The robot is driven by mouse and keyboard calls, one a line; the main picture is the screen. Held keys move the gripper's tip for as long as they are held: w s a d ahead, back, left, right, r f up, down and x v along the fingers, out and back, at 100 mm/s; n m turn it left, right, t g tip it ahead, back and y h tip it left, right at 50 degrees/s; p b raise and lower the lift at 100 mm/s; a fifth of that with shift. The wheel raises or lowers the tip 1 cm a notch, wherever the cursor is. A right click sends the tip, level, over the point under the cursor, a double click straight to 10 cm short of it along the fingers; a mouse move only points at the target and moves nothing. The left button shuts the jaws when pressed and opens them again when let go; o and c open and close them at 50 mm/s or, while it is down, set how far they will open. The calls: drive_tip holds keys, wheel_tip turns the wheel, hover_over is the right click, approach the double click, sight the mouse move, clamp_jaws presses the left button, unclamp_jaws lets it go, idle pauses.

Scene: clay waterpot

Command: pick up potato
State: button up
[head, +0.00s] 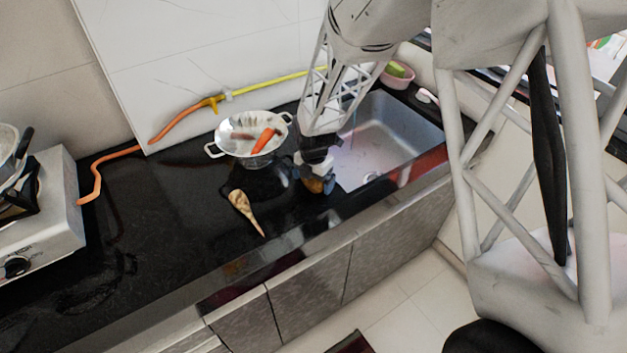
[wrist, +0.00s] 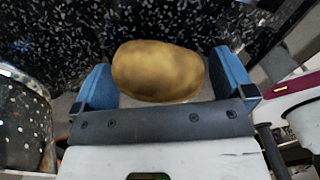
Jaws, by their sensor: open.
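The potato (wrist: 158,72) is yellow-brown and oval. In the wrist view it lies lengthwise between the two blue fingers of my gripper (wrist: 165,82), with a small gap showing at each side. The gripper is open around it. In the head view my gripper (head: 315,184) is low over the black counter, just left of the sink, and the potato (head: 314,185) shows as a small brown patch between the fingers, partly hidden by them. I cannot tell whether the fingers touch the counter.
A white colander (head: 232,147) with an orange carrot (head: 264,140) stands behind and left of my gripper. A pale tapered root (head: 243,210) lies on the counter (head: 165,225) to the left. The sink (head: 388,140) is close on the right. A stove (head: 40,215) stands far left.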

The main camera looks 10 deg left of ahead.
drive_tip(key=shift+c, duration=0.3)
drive_tip(key=c, duration=0.7)
drive_tip(key=shift+r, duration=0.15)
drive_tip(key=shift+c, duration=0.2)
drive_tip(key=shift+r, duration=0.55)
wheel_tip(320, 180, up, 2)
drive_tip(key=shift+r, duration=0.1)
drive_tip(key=s+d, duration=0.2)
drive_tip(key=s, duration=0.2)
drive_tip(key=s+d+r, duration=0.1)
drive_tip(key=s+d, duration=0.2)
drive_tip(key=s, duration=0.2)
drive_tip(key=s+d, duration=0.2)
drive_tip(key=s, duration=0.3)
drive_tip(key=shift+d+r, duration=0.2)
drive_tip(key=w+d+r+t, duration=0.2)
drive_tip(key=w+r, duration=0.3)
drive_tip(key=w, duration=0.8)
drive_tip(key=w+d+r+t+y, duration=0.1)
drive_tip(key=w+r, duration=0.5)
drive_tip(key=w, duration=0.7)
drive_tip(key=w+d+r+t, duration=0.2)
drive_tip(key=w+r, duration=0.4)
drive_tip(key=w, duration=0.7)
drive_tip(key=shift+d+t, duration=0.3)
